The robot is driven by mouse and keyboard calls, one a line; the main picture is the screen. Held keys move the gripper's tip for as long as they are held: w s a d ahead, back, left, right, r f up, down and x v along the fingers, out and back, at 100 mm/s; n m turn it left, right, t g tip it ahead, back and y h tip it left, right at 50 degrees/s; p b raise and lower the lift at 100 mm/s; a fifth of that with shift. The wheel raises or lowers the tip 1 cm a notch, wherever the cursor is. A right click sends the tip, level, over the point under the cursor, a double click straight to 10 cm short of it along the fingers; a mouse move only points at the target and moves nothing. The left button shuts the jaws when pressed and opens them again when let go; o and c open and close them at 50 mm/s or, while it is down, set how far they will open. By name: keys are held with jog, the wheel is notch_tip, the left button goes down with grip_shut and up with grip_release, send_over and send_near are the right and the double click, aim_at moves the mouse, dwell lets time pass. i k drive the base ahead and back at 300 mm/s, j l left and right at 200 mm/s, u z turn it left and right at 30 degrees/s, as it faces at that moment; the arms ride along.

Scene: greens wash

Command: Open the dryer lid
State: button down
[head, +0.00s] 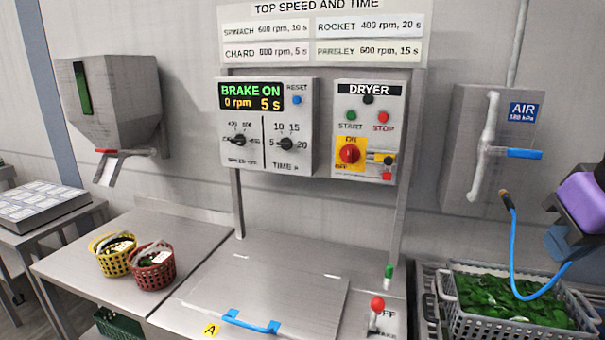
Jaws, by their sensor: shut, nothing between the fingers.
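The dryer lid (265,300) is a flat grey metal panel in the worktop, lying closed and level. A blue bar handle (250,322) is fixed near its front edge, beside a yellow "A" label (211,330). The dryer panel (367,130) above has start and stop buttons and a red knob on yellow. The display (251,97) reads BRAKE ON, 0 rpm, 5 s. My gripper (562,243) is at the right edge, partly cut off, shut and empty. It is above the grey crate, well to the right of the lid and apart from the handle.
A red-knobbed lever (376,305) and a green-topped post (388,272) stand just right of the lid. A yellow basket (112,262) and a red basket (152,275) stand left. A grey crate (470,325) of greens and a blue hose (513,250) are right.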

aim_at(266, 297)
jog(key=u, duration=0.8)
jog(key=k+l+u, duration=0.1)
jog(key=l+u, duration=0.35)
jog(key=k+l+u, duration=0.15)
jog(key=l+u, duration=0.25)
jog(key=j, duration=0.1)
